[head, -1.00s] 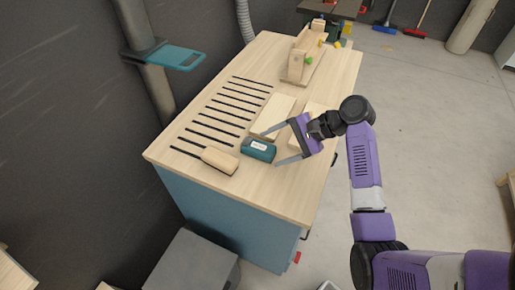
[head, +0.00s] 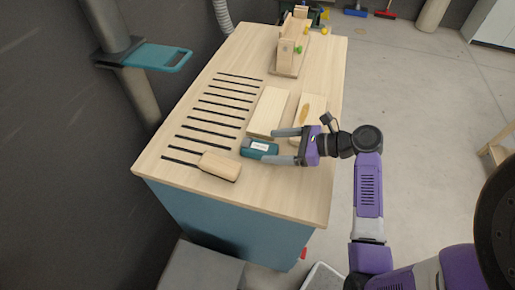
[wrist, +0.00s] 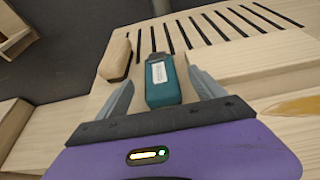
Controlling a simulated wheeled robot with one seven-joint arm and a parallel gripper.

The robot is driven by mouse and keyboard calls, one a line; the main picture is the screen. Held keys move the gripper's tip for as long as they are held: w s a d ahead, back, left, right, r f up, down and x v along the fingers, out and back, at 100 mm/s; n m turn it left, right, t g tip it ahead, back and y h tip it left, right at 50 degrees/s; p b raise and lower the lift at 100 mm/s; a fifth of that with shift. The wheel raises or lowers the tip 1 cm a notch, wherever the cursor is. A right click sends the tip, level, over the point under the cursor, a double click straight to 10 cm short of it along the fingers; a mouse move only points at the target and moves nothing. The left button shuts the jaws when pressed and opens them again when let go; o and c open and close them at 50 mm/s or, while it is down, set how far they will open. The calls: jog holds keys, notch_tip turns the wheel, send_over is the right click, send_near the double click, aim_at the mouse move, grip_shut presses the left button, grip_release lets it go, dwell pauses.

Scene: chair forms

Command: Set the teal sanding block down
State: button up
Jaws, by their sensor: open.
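The teal sanding block (head: 259,148), with a white label on top, rests on the wooden bench top (head: 295,200). It lies just right of the dark slots and beside a wooden block. My gripper (head: 283,146) is open, with its fingers pointing left and their tips by the right part of the teal block. In the wrist view the teal block (wrist: 160,80) sits between the two spread fingers (wrist: 161,92), with visible gaps to the sides. Most of the block extends ahead of the fingers.
A wooden block with a dark base (head: 220,165) lies close to the left. A wooden fixture (head: 292,45) is at the far end. The near bench corner is bare.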

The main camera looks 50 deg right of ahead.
aim_at(259, 146)
jog(key=x, duration=0.5)
jog(key=shift+w+a+p, duration=0.15)
jog(key=shift+w+p, duration=0.2)
jog(key=c, duration=1.7)
